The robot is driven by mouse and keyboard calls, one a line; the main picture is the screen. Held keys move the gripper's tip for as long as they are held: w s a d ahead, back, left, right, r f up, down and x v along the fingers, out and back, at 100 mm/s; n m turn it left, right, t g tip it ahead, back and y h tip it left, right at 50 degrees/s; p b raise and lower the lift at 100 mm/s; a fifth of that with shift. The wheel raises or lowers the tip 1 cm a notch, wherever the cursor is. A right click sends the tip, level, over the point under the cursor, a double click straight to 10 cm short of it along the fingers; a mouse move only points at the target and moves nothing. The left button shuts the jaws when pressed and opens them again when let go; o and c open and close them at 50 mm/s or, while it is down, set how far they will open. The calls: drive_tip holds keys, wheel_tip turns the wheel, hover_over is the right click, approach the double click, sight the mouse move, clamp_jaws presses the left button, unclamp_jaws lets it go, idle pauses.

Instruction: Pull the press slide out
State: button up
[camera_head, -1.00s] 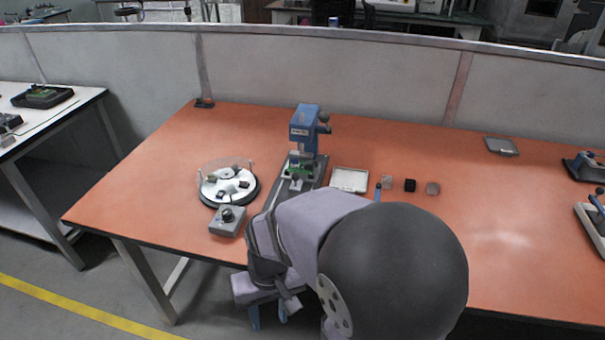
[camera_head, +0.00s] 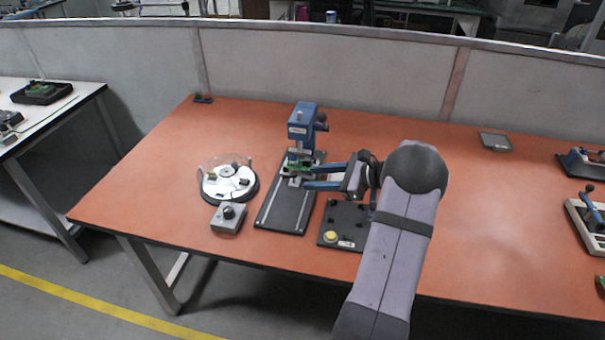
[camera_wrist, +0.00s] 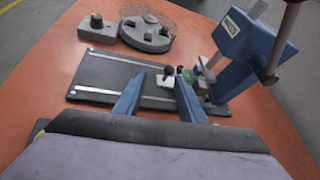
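The blue press (camera_head: 303,125) stands at the back end of a black base plate with two pale rails (camera_head: 287,213). The slide, carrying a green part (camera_head: 299,166), sits under the press head. In the wrist view, a dark-topped knob (camera_wrist: 169,72) on a pale block stands at the slide's front, with green behind it. My gripper (camera_head: 308,179) reaches in from the right, low over the plate. Its two blue fingers are apart in the wrist view (camera_wrist: 158,88), with the knob in the gap ahead of them. Contact with the knob cannot be told.
A round feeder (camera_head: 228,180) and a grey control box with a knob (camera_head: 228,216) stand left of the plate. A black fixture with a yellow button (camera_head: 330,237) lies right of it, partly under my arm. The front half of the plate is clear.

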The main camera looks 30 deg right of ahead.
drive_tip(key=shift+s+d+r+m+t, duration=0.15)
drive_tip(key=shift+d+m+t, duration=0.2)
drive_tip(key=shift+d, duration=0.65)
drive_tip(key=shift+p+x, duration=0.45)
drive_tip(key=shift+x, duration=3.3)
drive_tip(key=shift+d, duration=0.1)
clamp_jaws()
